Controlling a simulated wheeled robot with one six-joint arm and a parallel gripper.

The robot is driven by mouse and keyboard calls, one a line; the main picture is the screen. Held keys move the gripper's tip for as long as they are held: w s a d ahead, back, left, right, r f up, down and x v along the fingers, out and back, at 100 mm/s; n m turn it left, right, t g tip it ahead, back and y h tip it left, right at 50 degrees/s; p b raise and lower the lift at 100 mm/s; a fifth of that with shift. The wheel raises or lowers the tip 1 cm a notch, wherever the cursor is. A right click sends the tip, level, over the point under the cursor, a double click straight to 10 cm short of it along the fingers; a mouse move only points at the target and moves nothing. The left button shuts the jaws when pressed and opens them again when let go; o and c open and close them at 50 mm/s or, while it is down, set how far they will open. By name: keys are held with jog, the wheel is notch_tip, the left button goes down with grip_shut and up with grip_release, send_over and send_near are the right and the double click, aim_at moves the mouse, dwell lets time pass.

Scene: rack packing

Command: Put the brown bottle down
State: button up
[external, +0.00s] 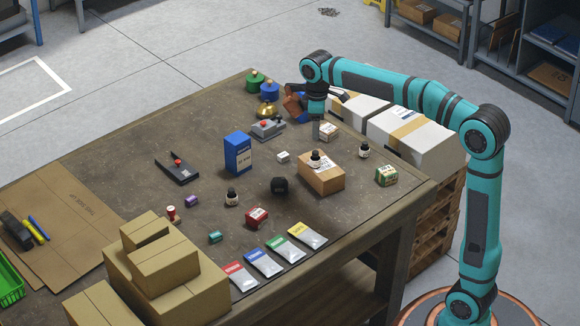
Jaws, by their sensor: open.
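Three small dark bottles with pale labels show in the external view, and I cannot tell by colour which is the brown one. One bottle (316,158) stands upright on top of a brown cardboard box (322,182), just below my gripper. A second bottle (364,150) stands on the table to the right. A third bottle (232,197) stands nearer the table's middle front. My gripper (316,134) points down, open, above the bottle on the box. The finger details are too small to make out, and nothing shows held.
The table (205,165) also holds a blue box (238,153), a black object (279,186), a green-and-white box (386,175), a red box (257,217) and several coloured packets along the front. Large cartons (409,139) stand beyond the right edge.

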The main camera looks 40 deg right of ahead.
jog(key=shift+s+r, duration=0.1)
jog(key=shift+r, duration=0.1)
jog(key=s+d+r+m+t, duration=0.3)
jog(key=s+t, duration=0.2)
jog(key=s, duration=0.5)
jog(key=s+d+r+m+t, duration=0.3)
jog(key=s+t, duration=0.3)
jog(key=s, duration=0.4)
jog(key=s+d+r+m+t, duration=0.3)
jog(key=s+d+r+t, duration=0.1)
jog(key=s, duration=0.6)
jog(key=shift+s+d+r+t, duration=0.15)
jog(key=shift+s+r+t, duration=0.15)
jog(key=shift+r+t, duration=0.7)
jog(key=shift+o, duration=0.6)
jog(key=shift+f, duration=0.25)
